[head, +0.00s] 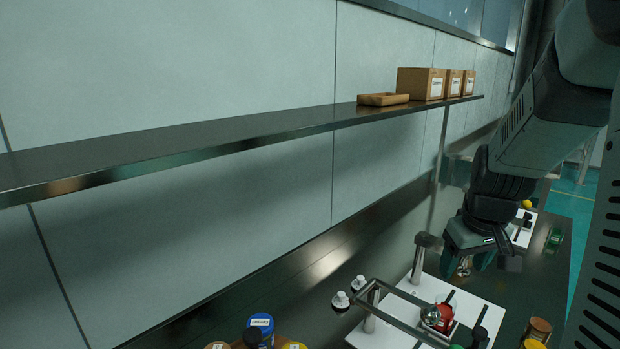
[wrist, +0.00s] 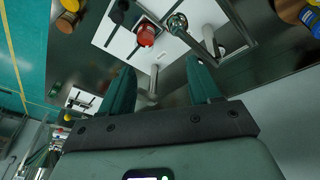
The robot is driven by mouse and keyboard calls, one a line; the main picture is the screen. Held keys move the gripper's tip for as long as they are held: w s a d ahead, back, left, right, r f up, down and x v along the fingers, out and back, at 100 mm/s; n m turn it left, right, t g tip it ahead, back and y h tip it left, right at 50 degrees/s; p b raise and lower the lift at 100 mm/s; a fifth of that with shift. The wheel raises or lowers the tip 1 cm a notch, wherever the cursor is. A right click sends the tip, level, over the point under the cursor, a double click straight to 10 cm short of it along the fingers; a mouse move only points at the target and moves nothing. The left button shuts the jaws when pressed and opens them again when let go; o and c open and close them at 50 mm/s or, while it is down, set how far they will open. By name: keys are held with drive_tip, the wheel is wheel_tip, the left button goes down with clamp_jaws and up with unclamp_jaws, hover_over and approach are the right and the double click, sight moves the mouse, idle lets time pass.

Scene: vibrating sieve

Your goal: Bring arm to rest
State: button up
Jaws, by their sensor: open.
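My gripper (head: 482,262) hangs above the dark worktop at the right of the head view, behind the white sieve plate. In the wrist view its two green fingers are spread apart with nothing between the tips (wrist: 160,64). The gripper touches nothing that I can see. The sieve stand (head: 418,258) has a white base, metal posts and a rod frame. A red object (head: 437,317) sits on it, and it also shows in the wrist view (wrist: 146,36).
A dark shelf (head: 180,148) runs along the wall, with a shallow tray (head: 383,99) and cardboard boxes (head: 420,83) at its far end. Blue-lidded (head: 260,322) and brown (head: 538,328) jars stand along the front. A green item (head: 555,238) lies at the far right.

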drive_tip(key=s+a+r, duration=1)
drive_tip(key=a+r, duration=0.1)
drive_tip(key=a, duration=0.2)
drive_tip(key=s+a+r+t, duration=0.2)
drive_tip(key=s+a, duration=0.3)
drive_tip(key=s, duration=0.6)
drive_tip(key=shift+a+r+m+y, duration=0.15)
drive_tip(key=shift+m+y, duration=0.25)
